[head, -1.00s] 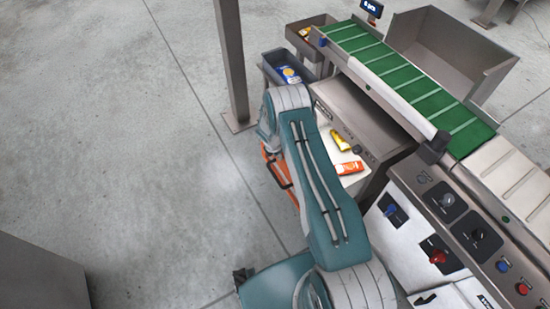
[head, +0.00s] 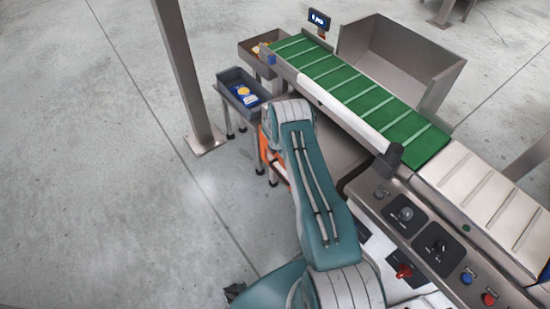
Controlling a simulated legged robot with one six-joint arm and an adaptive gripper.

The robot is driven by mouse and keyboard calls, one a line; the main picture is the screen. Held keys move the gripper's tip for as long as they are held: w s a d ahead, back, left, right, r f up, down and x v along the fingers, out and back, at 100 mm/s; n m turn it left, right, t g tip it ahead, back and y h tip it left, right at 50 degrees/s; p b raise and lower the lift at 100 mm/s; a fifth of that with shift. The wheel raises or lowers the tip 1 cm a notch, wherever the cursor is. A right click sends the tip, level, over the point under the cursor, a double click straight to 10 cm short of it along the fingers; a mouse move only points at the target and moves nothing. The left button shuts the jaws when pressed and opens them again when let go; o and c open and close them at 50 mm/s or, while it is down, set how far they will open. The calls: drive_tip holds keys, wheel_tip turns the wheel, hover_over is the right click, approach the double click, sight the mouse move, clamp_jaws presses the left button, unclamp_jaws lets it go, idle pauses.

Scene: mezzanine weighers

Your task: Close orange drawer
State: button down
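Small orange parts of the drawer (head: 264,147) show in the head view beside the left edge of my teal arm, under the weigher's grey top. Most of the drawer is hidden behind my arm, and its inside and contents do not show. I cannot tell whether it is fully closed. My gripper is not visible; it lies beyond or below the far end of my arm, so its contact with the drawer cannot be seen.
A green conveyor (head: 365,93) runs along the right, with a control panel (head: 430,235) nearer me. A grey bin (head: 228,78) with a blue-and-yellow packet stands beyond my arm. A metal post (head: 186,75) rises at left. The floor at left is clear.

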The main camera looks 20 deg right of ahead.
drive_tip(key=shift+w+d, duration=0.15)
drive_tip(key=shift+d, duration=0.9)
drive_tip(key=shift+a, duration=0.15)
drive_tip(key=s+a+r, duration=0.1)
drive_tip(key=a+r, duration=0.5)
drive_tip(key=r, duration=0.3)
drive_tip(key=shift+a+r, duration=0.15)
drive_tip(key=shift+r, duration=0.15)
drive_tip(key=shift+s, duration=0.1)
